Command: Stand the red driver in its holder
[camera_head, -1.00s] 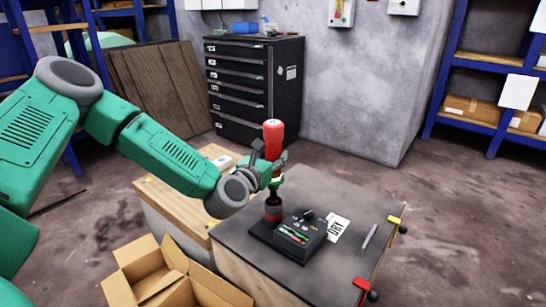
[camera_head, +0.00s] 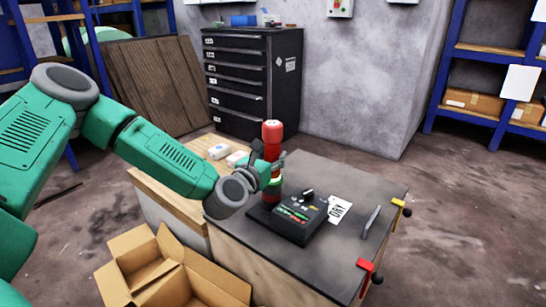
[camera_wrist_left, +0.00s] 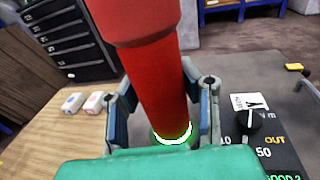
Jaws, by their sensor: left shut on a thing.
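The red driver (camera_head: 272,133) stands upright with its lighter red cap at the top. My left gripper (camera_head: 272,165) is shut around its body, and in the left wrist view the two fingers flank the red driver (camera_wrist_left: 152,85). The driver's lower end meets the holder, a short dark and red cylinder (camera_head: 270,197) at the left of the black control box (camera_head: 298,222). A green glowing ring (camera_wrist_left: 172,134) shows at its foot in the left wrist view. The fingers hide part of the joint, so I cannot tell how deep the driver sits. My right gripper is not in view.
The box stands on a dark-topped bench (camera_head: 335,255). A DRY card (camera_head: 338,209), a grey bar (camera_head: 371,222) and red and yellow clamps (camera_head: 366,265) lie to its right. An open cardboard box (camera_head: 165,270) is below left. A black drawer cabinet (camera_head: 250,85) stands behind.

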